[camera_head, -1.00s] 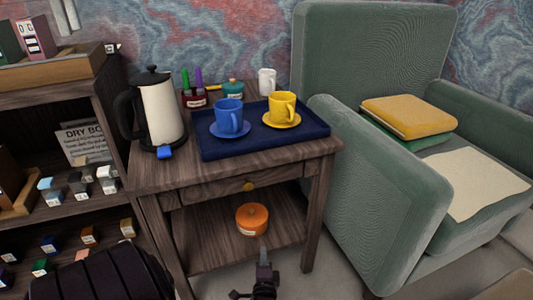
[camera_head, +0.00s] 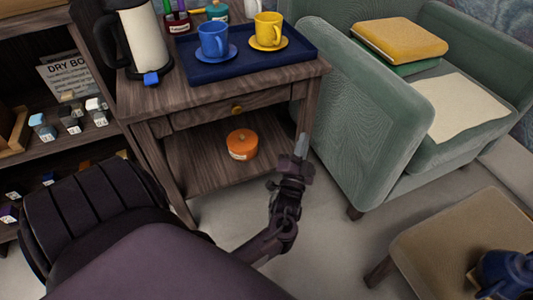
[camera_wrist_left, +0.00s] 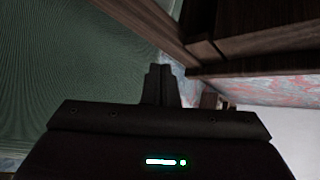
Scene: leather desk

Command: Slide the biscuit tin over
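The biscuit tin seems to be the round orange tin (camera_head: 242,145) with a pale label, too small to read. It sits on the lower shelf (camera_head: 195,165) of the wooden side table, under the drawer. My left gripper (camera_head: 302,146) is in front of the table's front right leg, right of the tin and apart from it in the picture. Its fingers look closed together with nothing between them. It also shows in the left wrist view (camera_wrist_left: 160,85), where the tin is not seen.
A blue tray (camera_head: 205,73) with a blue cup (camera_head: 214,40) and yellow cup (camera_head: 268,30) stands on the table beside a kettle (camera_head: 143,40). A green armchair (camera_head: 370,125) is close on the right.

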